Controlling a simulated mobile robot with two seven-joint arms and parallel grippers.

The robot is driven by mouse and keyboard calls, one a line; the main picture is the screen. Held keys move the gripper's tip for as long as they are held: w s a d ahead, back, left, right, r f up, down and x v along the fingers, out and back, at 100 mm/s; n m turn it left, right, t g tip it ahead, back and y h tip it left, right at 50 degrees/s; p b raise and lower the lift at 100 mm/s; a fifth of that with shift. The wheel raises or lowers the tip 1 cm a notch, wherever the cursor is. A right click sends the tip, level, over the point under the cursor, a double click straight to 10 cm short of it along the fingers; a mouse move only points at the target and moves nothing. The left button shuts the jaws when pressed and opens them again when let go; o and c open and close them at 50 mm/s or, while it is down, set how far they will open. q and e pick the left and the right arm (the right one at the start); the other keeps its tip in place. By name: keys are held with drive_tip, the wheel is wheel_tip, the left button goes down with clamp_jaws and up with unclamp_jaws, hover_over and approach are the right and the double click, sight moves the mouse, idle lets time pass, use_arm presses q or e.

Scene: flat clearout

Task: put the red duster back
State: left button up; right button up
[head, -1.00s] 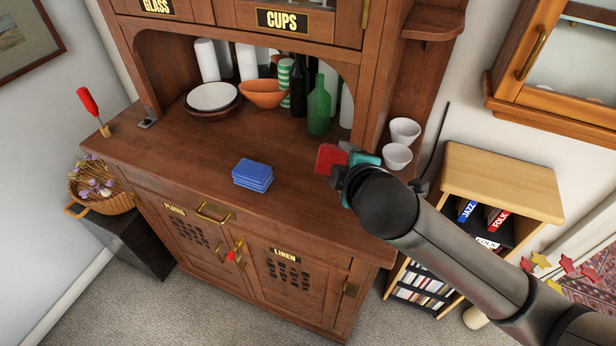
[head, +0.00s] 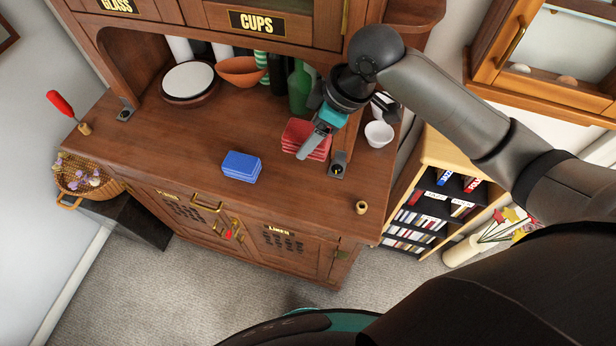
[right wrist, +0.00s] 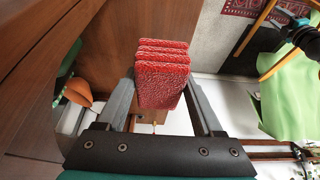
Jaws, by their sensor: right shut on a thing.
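The red duster (head: 300,140) is a folded, layered red cloth over the wooden counter, right of the blue folded cloth. My right gripper (head: 322,136) is shut on it, with its fingers on either side. In the right wrist view the duster (right wrist: 162,75) shows as several stacked red folds between the two grey fingers. I cannot tell whether it touches the counter. A cupboard door labelled LINEN (head: 290,254) is below the counter. My left gripper is not in view.
The blue folded cloth (head: 241,167) lies mid-counter. A green bottle (head: 300,88), an orange bowl (head: 241,72) and stacked plates (head: 190,82) stand behind. A white cup (head: 379,134) is at right. A red-handled tool (head: 62,105) stands at left. The front counter has free room.

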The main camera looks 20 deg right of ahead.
drive_tip(key=b, duration=0.1)
hover_over(305, 189)
drive_tip(key=d, duration=0.1)
drive_tip(key=f, duration=1.3)
drive_tip(key=shift+s+f, duration=0.25)
drive_tip(key=shift+s, duration=0.1)
drive_tip(key=shift+d+f+b, duration=0.1)
drive_tip(key=shift+f+b, duration=0.2)
drive_tip(key=shift+f, duration=1.75)
drive_tip(key=shift+f, duration=0.15)
drive_tip(key=o, duration=1.2)
drive_tip(key=shift+r, duration=0.25)
drive_tip(key=p+v, duration=0.1)
drive_tip(key=v, duration=1.1)
drive_tip(key=shift+w, duration=0.1)
